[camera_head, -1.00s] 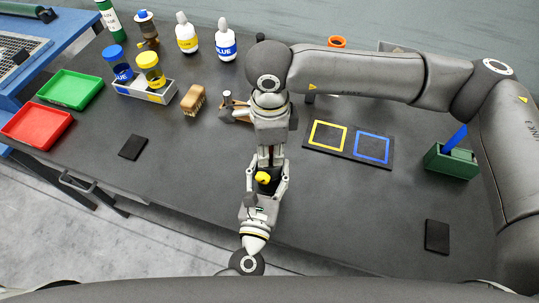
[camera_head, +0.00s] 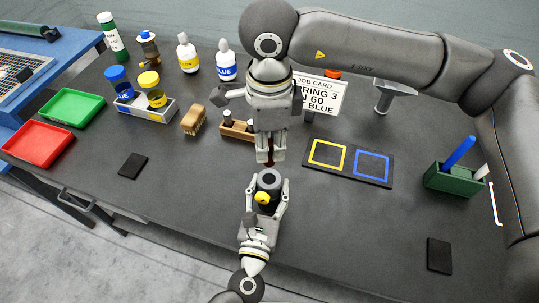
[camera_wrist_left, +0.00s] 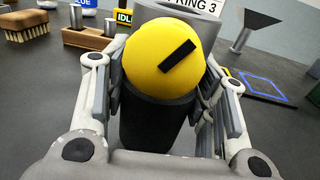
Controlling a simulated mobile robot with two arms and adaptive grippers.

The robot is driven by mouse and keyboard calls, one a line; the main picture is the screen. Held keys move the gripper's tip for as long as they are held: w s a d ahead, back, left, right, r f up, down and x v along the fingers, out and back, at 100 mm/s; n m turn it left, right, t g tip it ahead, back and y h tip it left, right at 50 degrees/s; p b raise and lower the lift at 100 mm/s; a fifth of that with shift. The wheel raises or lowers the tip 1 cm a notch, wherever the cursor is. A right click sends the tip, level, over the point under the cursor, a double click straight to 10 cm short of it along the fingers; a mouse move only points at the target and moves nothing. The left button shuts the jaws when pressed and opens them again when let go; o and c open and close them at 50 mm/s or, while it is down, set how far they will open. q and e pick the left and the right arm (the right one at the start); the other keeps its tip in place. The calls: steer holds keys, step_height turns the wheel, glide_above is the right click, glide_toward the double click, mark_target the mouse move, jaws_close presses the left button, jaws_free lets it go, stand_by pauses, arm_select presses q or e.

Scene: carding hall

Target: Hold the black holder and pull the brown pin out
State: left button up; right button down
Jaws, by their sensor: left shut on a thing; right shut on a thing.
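The black holder (camera_head: 268,194) stands upright with a grey rim on top and a yellow knob (camera_head: 262,198) on its near side. My left gripper (camera_head: 268,184) is shut around it, one finger on each side. In the left wrist view the holder (camera_wrist_left: 155,128) sits between the fingers, and the large yellow knob (camera_wrist_left: 172,58) hides part of its top. My right gripper (camera_head: 269,159) points down just above the holder, shut on the brown pin (camera_head: 269,156), of which only a small dark reddish-brown bit shows between the fingertips. The pin's lower end appears clear of the rim.
A wooden block (camera_head: 237,131) with metal cylinders is left of my right gripper. A job card (camera_head: 320,95) stands behind. A mat with yellow and blue squares (camera_head: 348,163) and a green box (camera_head: 453,180) are to the right. The table left of the holder is mostly clear.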

stand_by(0.3)
arm_select(q)
steer(key=o, duration=1.5)
steer(key=shift+s, duration=0.1)
steer(key=v, duration=1.1)
steer(key=shift+s+a, duration=0.1)
steer(key=shift+s, duration=0.25)
